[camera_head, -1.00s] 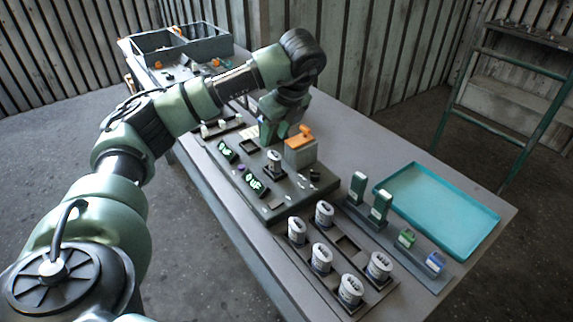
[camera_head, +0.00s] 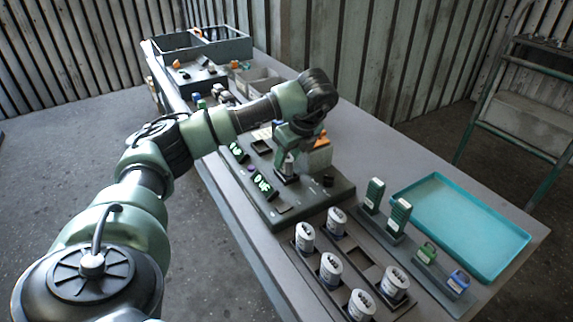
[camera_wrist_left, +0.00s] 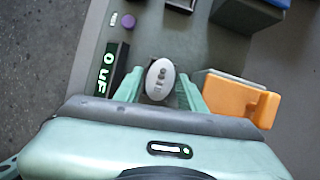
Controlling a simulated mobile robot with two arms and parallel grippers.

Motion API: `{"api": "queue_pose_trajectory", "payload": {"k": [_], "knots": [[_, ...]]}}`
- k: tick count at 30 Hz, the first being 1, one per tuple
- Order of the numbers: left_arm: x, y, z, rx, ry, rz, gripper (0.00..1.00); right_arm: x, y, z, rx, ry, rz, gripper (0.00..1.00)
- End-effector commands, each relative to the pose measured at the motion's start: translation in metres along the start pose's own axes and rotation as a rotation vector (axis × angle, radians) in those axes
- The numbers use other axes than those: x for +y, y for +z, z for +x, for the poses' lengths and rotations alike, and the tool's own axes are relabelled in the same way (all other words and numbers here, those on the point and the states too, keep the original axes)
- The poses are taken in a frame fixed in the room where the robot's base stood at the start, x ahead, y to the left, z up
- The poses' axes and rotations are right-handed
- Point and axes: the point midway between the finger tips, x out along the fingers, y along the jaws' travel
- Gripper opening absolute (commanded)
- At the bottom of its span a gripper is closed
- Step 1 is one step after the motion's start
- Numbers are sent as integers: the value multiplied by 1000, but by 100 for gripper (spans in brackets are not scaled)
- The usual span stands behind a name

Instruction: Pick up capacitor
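A white-topped oval capacitor (camera_wrist_left: 159,80) stands upright on the dark test station (camera_head: 305,204). In the head view its lower part (camera_head: 287,172) shows below my left gripper (camera_head: 287,160). In the left wrist view my left gripper (camera_wrist_left: 161,84) has one finger on each side of the capacitor, with narrow gaps, so it looks open around it. More white capacitors (camera_head: 330,268) stand in a dark rack with empty slots at the front of the table. My right gripper is out of view.
An orange-topped block (camera_head: 318,150) stands right beside my left gripper. A green display (camera_head: 263,186) lies to its left and reads "0 uF" in the wrist view. A teal tray (camera_head: 462,226) and green parts (camera_head: 398,214) are at right. Grey bins (camera_head: 222,44) stand at the far end.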

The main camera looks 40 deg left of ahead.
Motion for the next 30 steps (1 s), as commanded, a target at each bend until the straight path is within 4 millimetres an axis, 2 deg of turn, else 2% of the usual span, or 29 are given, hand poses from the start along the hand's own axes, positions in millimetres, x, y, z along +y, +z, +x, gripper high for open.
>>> {"api": "queue_pose_trajectory", "payload": {"k": [4, 11, 14, 15, 16, 25, 30], "knots": [[1, 1, 13, -2, 0, 0, 40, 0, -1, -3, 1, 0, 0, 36], [0, 0, 15, -1, -1, 0, 40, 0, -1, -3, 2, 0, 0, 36], [0, 0, 15, -1, -1, 0, 15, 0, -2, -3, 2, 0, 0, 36], [0, 0, 15, -1, -1, 0, 4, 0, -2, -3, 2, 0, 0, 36], [0, 0, 15, -1, -1, 0, 0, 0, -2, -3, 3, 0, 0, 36], [0, 1, 14, -1, -3, -1, 0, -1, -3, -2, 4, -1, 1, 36], [-1, 4, 4, -1, -5, -2, 0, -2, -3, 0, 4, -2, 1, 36]]}}
